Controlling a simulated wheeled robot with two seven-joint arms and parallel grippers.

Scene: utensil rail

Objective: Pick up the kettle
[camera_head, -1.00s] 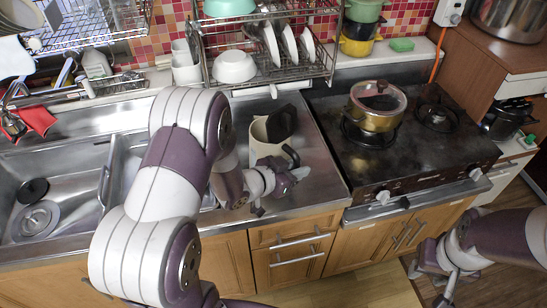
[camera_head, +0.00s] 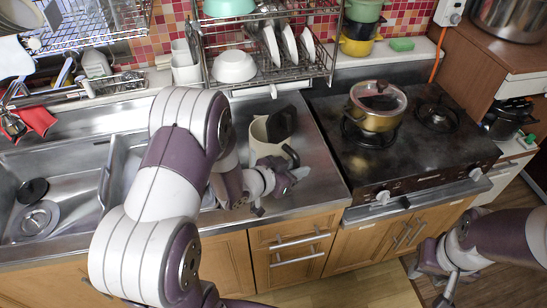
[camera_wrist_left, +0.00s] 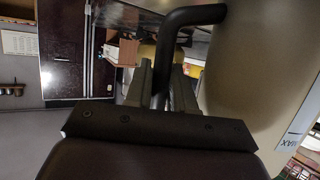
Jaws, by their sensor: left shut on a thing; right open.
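The kettle (camera_head: 259,143) is a cream vessel with a black top part (camera_head: 281,124) and a black handle (camera_head: 291,156). It is upright on the steel counter between sink and stove; I cannot tell whether its base touches the counter. My left gripper (camera_head: 281,182) is at the near side of the kettle, shut on its handle. In the left wrist view the fingers (camera_wrist_left: 163,78) close around the black handle (camera_wrist_left: 190,15), beside the beige kettle body (camera_wrist_left: 245,70). My right gripper (camera_head: 442,284) is open and empty, low at the right, in front of the cabinets.
A gold pot with a glass lid (camera_head: 377,112) stands on the stove (camera_head: 400,155) right of the kettle. The sink (camera_head: 75,165) is to the left, partly hidden by my left arm. A dish rack (camera_head: 285,75) with bowls and plates hangs behind and above the kettle.

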